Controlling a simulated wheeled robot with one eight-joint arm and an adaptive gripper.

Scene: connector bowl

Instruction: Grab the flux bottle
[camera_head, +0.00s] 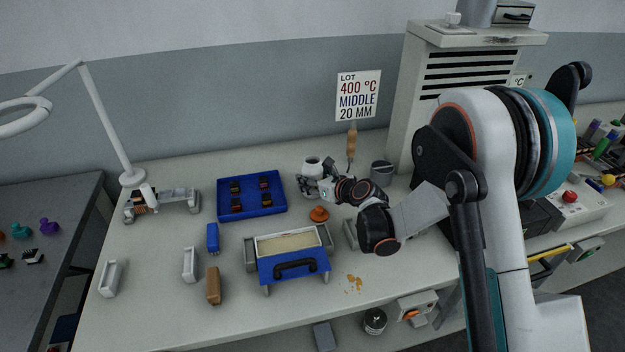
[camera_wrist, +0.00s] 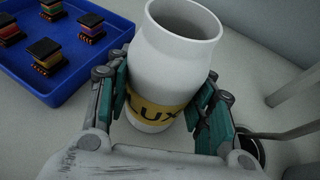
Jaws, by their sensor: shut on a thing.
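The flux bottle (camera_wrist: 171,70) is a white, open-topped bottle with a yellow band; the letters "LUX" show on it. In the wrist view it stands between the two teal-padded fingers of my gripper (camera_wrist: 165,105), which are shut on its sides. In the head view the bottle (camera_head: 312,166) shows at the back of the bench, just right of the blue tray, with my gripper (camera_head: 308,185) around its lower part. The fingers hide part of the bottle there. I cannot tell whether its base touches the bench.
A blue tray (camera_head: 222,204) with several small dark parts lies left of the bottle. An orange-brown cone (camera_head: 319,214) and a blue-fronted box (camera_head: 293,268) are nearer the front. A grey cup (camera_head: 381,173) and a wooden-handled tool (camera_head: 351,146) stand to the right. The sign (camera_head: 357,95) is behind.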

